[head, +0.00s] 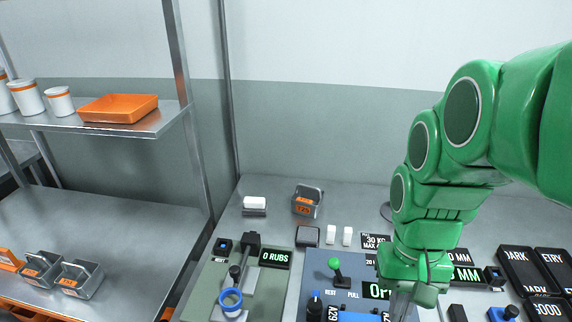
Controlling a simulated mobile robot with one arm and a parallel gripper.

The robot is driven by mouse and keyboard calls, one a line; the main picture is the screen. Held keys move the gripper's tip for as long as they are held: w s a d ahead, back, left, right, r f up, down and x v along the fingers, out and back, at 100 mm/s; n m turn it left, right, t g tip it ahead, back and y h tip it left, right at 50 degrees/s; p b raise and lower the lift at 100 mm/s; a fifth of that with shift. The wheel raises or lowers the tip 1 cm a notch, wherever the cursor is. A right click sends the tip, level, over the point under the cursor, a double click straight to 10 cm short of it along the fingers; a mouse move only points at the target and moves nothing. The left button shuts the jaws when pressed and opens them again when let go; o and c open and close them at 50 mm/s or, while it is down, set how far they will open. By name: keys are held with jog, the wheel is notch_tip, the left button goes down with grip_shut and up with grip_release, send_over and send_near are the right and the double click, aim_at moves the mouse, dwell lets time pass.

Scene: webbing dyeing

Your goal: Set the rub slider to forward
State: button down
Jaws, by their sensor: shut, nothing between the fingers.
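The rub station is a grey-green panel (204,290) at the bottom centre-left of the head view, with a display reading "0 RUBS" (275,258). On it stand a black upright knob (235,273), a grey bar running from a black block (251,241), and a blue ring (231,300) in front. I cannot tell for certain which part is the rub slider, and no forward mark is readable. My gripper (402,305) is shut and empty, pointing down over the panel to the right, well away from the rub station. Its fingertips are near the bottom edge and hard to see.
A blue-grey panel (313,272) with a green-knobbed lever (335,264) stands between the rub station and my gripper. Behind are a grey orange-labelled holder (305,203) and white blocks (254,202). A metal shelf post (186,90) rises at left. Dark labelled plates (520,270) lie right.

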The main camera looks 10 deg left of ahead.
jog(key=w+a+n+g, duration=0.1)
jog(key=w+a+n, duration=0.1)
jog(key=w+a, duration=2)
jog(key=w+a+f+g+h, duration=0.1)
jog(key=a+f, duration=0.1)
jog(key=a, duration=0.4)
jog(key=w+a+f, duration=0.1)
jog(key=w+a, duration=0.1)
jog(key=a, duration=0.5)
jog(key=shift+n, duration=0.4)
jog(key=shift+s+d+f, duration=0.35)
jog(key=shift+s+f, duration=0.9)
jog(key=shift+f, duration=0.35)
jog(key=shift+s+d+f, duration=0.3)
jog(key=shift+s+f, duration=0.95)
jog(key=shift+f, duration=0.35)
jog(key=shift+s+d+f, duration=0.35)
jog(key=shift+s+f, duration=0.9)
jog(key=shift+f, duration=0.35)
jog(key=shift+s, duration=0.1)
